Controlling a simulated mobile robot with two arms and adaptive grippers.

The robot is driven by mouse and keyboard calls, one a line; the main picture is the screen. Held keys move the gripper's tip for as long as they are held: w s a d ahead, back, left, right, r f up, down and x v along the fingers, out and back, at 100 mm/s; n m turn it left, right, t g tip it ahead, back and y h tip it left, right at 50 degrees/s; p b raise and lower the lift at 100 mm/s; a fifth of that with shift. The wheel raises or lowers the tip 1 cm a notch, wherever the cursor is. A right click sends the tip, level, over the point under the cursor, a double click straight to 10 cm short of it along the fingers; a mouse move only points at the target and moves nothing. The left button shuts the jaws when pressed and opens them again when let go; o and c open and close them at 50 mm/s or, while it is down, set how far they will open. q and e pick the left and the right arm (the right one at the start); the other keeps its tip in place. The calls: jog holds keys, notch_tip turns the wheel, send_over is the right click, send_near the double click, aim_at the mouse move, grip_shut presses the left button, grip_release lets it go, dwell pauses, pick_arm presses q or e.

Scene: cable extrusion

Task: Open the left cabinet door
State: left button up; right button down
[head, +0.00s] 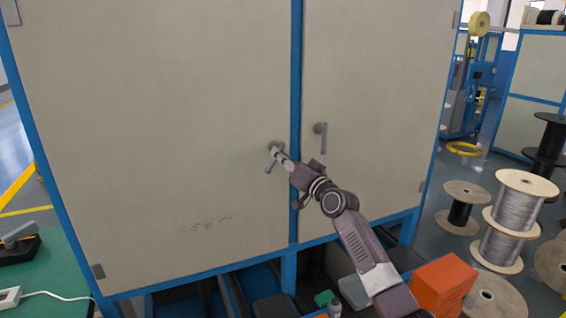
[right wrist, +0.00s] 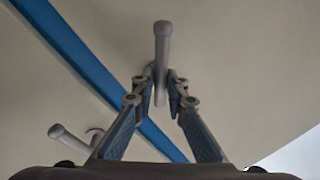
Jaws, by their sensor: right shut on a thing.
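The left cabinet door (head: 150,110) is a large beige panel in a blue frame and looks closed. Its grey lever handle (head: 268,167) is near its right edge, tilted down to the left. My right gripper (head: 276,151) reaches up to this handle from the lower right and is shut on it. In the right wrist view the two fingers (right wrist: 162,84) are on either side of the grey handle (right wrist: 163,42), whose end sticks out past them. The head view shows the fingertips small, partly covering the handle. My left gripper is not in view.
The right cabinet door (head: 385,90) is closed, its lever handle (head: 323,138) hanging down close to my right gripper. An orange box (head: 440,286) and wooden spools (head: 512,222) stand at the right. A green table (head: 48,270) is at the lower left.

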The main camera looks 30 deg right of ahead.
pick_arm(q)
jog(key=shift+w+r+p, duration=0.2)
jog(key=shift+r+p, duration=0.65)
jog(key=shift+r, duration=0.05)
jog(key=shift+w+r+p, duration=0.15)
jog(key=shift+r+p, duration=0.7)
pick_arm(e)
jog(key=shift+a+r+m+t+h, duration=0.15)
jog(key=shift+m+h, duration=0.3)
jog(key=shift+m, duration=1.55)
jog(key=shift+m+t+h, duration=0.25)
jog(key=shift+m+h, duration=0.25)
jog(key=shift+m, duration=1.5)
jog(key=shift+a+r+m+t+h, duration=0.15)
jog(key=shift+m+h, duration=0.3)
jog(key=shift+m, duration=1.55)
jog(key=shift+f, duration=0.1)
